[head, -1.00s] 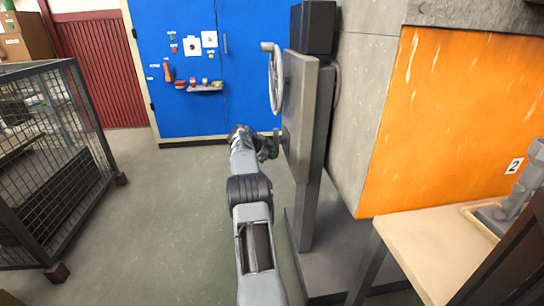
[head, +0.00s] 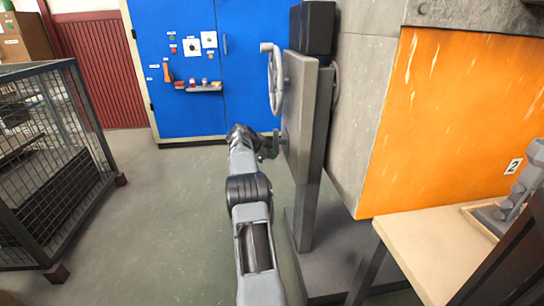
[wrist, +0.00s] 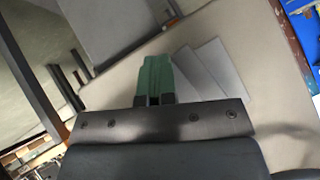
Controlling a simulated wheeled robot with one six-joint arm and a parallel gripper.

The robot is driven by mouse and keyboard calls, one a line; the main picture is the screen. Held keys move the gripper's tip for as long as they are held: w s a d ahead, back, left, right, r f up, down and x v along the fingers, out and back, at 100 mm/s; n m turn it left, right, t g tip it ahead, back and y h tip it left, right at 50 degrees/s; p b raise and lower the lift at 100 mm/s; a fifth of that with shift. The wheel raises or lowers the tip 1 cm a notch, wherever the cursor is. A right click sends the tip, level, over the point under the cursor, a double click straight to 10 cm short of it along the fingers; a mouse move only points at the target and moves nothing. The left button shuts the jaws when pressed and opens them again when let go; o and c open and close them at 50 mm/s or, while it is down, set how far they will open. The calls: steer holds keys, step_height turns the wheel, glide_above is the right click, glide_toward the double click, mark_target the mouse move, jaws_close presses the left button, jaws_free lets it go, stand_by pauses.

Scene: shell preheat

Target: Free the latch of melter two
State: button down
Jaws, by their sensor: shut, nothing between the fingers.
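Melter two is the grey housing with an orange side (head: 455,110) at the right of the head view, beside a "2" sign (head: 513,166). A grey upright panel (head: 303,115) on a post stands at its front left. A small grey latch-like lever (head: 278,139) sticks out of the panel's left face, below the handwheel. My gripper (head: 268,150) is close beside this lever, partly hidden by my wrist; I cannot tell if they touch. In the wrist view, my gripper (wrist: 155,78) shows green fingers held together, with nothing between them.
A handwheel (head: 274,78) juts from the panel above my gripper. A wire cage (head: 50,150) stands at the left, and a blue cabinet (head: 180,50) at the back. A table (head: 420,265) is at the lower right. The floor between cage and post is clear.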

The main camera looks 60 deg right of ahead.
steer(key=p+v, duration=0.3)
steer(key=v, duration=1)
steer(key=shift+a+p, duration=0.2)
steer(key=shift+p, duration=0.15)
steer(key=shift+w+r, duration=0.1)
